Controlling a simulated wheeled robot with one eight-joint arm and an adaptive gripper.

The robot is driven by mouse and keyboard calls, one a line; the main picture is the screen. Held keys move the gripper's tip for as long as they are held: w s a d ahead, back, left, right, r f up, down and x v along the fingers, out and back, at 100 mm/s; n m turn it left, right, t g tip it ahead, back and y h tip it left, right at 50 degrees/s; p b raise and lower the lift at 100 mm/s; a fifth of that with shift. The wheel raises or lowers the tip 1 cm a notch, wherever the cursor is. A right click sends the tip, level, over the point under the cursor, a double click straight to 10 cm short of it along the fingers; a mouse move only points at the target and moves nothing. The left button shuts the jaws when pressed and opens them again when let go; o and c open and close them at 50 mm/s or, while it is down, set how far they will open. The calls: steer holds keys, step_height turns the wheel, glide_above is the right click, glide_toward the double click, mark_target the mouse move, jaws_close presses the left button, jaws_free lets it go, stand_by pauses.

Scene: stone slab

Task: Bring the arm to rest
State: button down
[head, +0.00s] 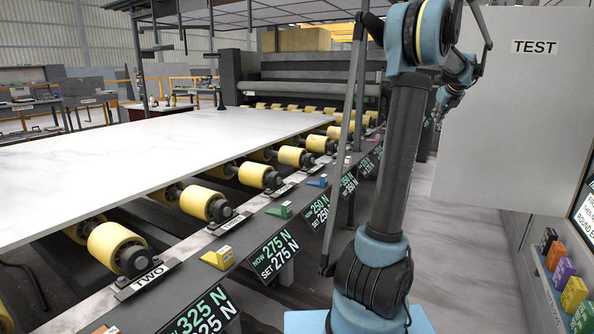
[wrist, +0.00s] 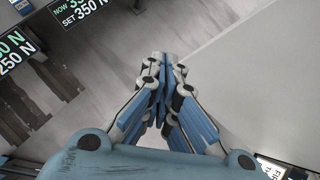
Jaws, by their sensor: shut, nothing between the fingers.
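My arm rises on the right of the head view, with a thick grey link and blue joints, and bends away from the camera at the top. My gripper (wrist: 165,62) shows in the wrist view with its blue fingers together and nothing between them. It hangs over bare grey floor (wrist: 125,40), apart from everything around it.
A white stone slab (head: 150,142) lies on yellow rollers (head: 205,202) at the left. Force displays (head: 277,255) line the rail beside my arm. A white TEST panel (head: 530,110) stands close at the right. Coloured blocks (head: 573,294) sit below a screen (head: 585,213).

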steer(key=s+a+f+n+g+y, duration=0.1)
steer(key=s+a+f+n, duration=0.2)
steer(key=s+a+n, duration=0.55)
steer(key=s+a+f+n+g, duration=0.1)
steer(key=s+a+f+n, duration=0.25)
steer(key=a, duration=0.95)
steer(key=s+a+f+n+g+y, duration=0.1)
steer(key=s+a+f+n, duration=0.35)
steer(key=a, duration=0.65)
steer(key=s+a+f+n+g, duration=0.1)
steer(key=s+a+f+n, duration=0.3)
steer(key=s, duration=0.5)
steer(key=s+a+f+n+g, duration=0.1)
steer(key=s+a+f+n, duration=0.3)
steer(key=s+f+n, duration=0.4)
steer(key=s+a+f+n+g+h, duration=0.1)
steer(key=s+a+f+n, duration=0.3)
steer(key=s, duration=0.8)
step_height(320, 180, down, 4)
steer(key=shift+r+n, duration=0.25)
steer(key=shift+n, duration=1)
